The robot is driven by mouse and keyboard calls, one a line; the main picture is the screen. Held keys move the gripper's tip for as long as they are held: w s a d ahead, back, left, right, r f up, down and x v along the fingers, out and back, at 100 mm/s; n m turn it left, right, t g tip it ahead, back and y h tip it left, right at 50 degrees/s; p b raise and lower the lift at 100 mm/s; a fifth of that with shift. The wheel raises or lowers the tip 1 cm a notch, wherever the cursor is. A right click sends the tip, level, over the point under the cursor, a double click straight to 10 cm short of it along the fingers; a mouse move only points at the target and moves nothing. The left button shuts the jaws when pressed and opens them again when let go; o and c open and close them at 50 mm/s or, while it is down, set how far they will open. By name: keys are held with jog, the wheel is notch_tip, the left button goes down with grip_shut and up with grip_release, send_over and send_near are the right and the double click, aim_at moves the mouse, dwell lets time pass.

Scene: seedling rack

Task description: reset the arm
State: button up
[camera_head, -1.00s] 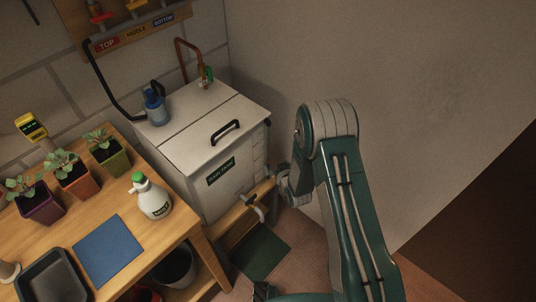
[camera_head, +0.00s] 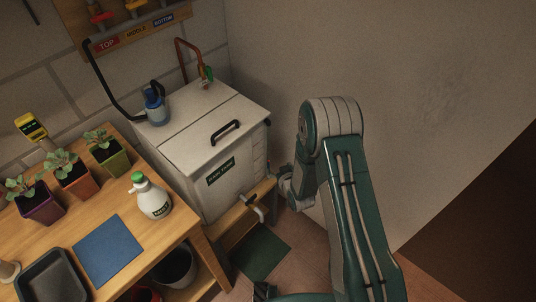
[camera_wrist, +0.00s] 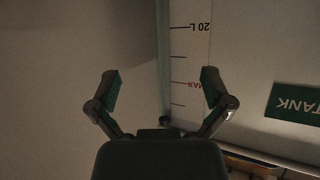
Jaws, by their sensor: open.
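My gripper (camera_wrist: 160,92) is open and empty in the wrist view, its two fingers spread wide apart. Behind it are the wall and the white tank (camera_wrist: 250,60), whose side carries a level scale with a red MAX mark and a 20 L mark. In the head view my green arm is bent, standing to the right of the tank (camera_head: 190,175). Only a small part of the gripper end may show there, low beside the arm, and its fingers cannot be made out.
A wooden bench (camera_head: 175,237) on the left holds potted seedlings (camera_head: 74,173), a spray bottle (camera_head: 150,197), a blue mat (camera_head: 107,249) and a dark tray (camera_head: 52,280). A blue pump (camera_head: 155,106) stands on the tank. The wall right of my arm is bare.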

jog(key=v, duration=0.8)
jog(key=shift+w, duration=0.1)
